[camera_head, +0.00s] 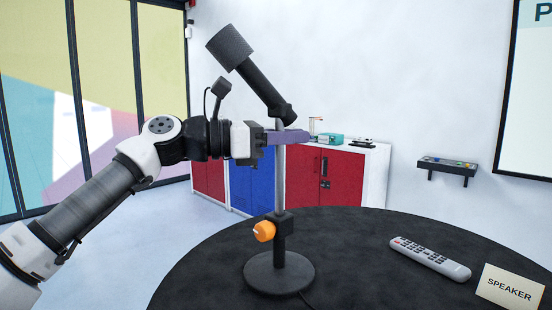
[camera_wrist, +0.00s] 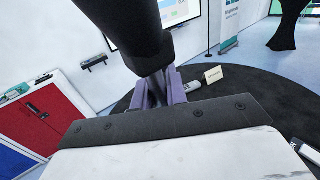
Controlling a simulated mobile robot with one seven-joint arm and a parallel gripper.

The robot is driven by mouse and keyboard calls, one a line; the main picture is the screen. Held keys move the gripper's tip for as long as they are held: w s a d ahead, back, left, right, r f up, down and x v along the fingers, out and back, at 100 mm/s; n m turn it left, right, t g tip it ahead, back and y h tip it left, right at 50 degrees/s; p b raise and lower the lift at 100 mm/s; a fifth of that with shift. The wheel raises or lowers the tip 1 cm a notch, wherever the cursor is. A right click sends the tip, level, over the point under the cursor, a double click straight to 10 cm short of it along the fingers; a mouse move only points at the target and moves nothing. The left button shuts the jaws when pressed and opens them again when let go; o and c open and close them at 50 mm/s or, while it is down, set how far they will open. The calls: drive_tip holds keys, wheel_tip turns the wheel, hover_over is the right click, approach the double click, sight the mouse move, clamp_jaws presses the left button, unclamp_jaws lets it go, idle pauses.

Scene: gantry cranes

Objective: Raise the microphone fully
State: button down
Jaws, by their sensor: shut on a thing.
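The microphone stands on the round black table, with a dark cylindrical head (camera_head: 230,47) on a tilted black arm that slopes up to the left. Below it is a thin grey pole (camera_head: 280,185), a clamp with an orange knob (camera_head: 263,231), and a round dark base (camera_head: 279,273). A long stretch of pole shows between clamp and fingers. My gripper (camera_head: 298,137), with purple fingers, comes in level from the left and is shut on the microphone at the top of the pole, just under the tilted arm.
The black table (camera_head: 350,240) carries a grey remote (camera_head: 430,258) and a SPEAKER card (camera_head: 510,287) at the right. Red and blue cabinets (camera_head: 325,175) stand behind. A small wall shelf (camera_head: 447,166) is at the back right. The table is clear around the base.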

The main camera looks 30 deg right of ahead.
sight(290, 119)
wheel_tip(290, 119, up, 3)
drive_tip(key=shift+w+r+p, duration=0.1)
drive_tip(key=shift+p, duration=0.3)
drive_tip(key=c, duration=1.4)
unclamp_jaws()
drive_tip(key=b+v, duration=0.4)
drive_tip(key=v, duration=1)
drive_tip(key=shift+f, duration=0.25)
